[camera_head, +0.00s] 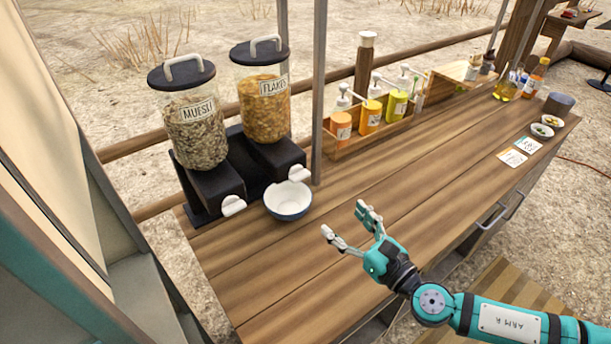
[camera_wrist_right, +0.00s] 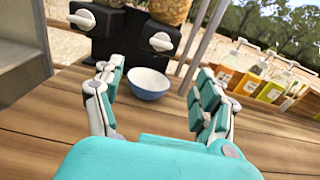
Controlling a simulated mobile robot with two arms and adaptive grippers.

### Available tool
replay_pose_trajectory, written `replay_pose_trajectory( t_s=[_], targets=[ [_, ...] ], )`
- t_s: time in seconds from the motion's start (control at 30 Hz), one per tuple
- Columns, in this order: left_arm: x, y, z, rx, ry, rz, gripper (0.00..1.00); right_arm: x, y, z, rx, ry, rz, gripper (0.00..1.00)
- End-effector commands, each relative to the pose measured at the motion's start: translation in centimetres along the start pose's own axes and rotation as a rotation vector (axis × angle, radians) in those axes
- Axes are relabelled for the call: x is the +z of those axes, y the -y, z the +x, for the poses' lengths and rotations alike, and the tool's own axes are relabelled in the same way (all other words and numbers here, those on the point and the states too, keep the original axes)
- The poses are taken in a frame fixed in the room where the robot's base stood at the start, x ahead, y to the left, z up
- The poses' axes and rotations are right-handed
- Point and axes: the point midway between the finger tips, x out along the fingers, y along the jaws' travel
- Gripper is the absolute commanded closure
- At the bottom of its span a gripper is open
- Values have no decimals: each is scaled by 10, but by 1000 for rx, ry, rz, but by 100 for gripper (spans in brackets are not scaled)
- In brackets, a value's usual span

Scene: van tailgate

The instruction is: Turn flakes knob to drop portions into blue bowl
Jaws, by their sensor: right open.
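The flakes dispenser (camera_head: 264,100) stands at the back left, a clear jar of golden flakes with a dark lid. Its white knob (camera_head: 299,173) is on the front of the black base; it also shows in the right wrist view (camera_wrist_right: 161,42). The blue bowl (camera_head: 288,201), white inside, sits on the counter below that knob and looks empty. In the right wrist view the bowl (camera_wrist_right: 150,84) lies between my open fingers, farther off. My right gripper (camera_head: 346,226) is open and empty, to the right of the bowl and apart from it. My left gripper is not in view.
A muesli dispenser (camera_head: 196,126) with its own white knob (camera_head: 233,205) stands left of the flakes. A vertical pole (camera_head: 318,95) rises right of the bowl. A wooden crate (camera_head: 350,147) of pump bottles is behind. The front counter is clear.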

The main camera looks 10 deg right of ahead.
Motion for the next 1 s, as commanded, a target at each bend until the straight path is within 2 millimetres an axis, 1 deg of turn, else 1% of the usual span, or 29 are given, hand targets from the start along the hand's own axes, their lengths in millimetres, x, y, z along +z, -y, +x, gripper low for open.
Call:
replay_pose_trajectory(
  t_s=[0.03,0.13,0.2,0.3,0.43,0.6,0.7,0.8,0.9,1.0],
  targets=[
    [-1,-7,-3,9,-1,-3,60,2,1,4,-5,3,3,27],
    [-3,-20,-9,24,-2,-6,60,4,1,18,-5,6,3,27],
    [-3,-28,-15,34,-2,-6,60,6,0,31,-3,7,1,27],
    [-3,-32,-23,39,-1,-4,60,6,1,53,-4,7,1,27],
    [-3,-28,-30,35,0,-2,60,6,0,82,-2,6,0,27],
    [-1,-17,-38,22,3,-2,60,5,0,119,-1,5,-1,27],
    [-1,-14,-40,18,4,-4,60,4,0,138,-1,5,-2,27],
    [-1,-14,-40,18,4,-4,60,3,0,153,-1,5,-3,27],
    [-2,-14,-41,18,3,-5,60,2,0,164,0,3,-2,27],
    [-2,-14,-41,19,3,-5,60,1,0,170,-1,2,-3,27]
  ],
)
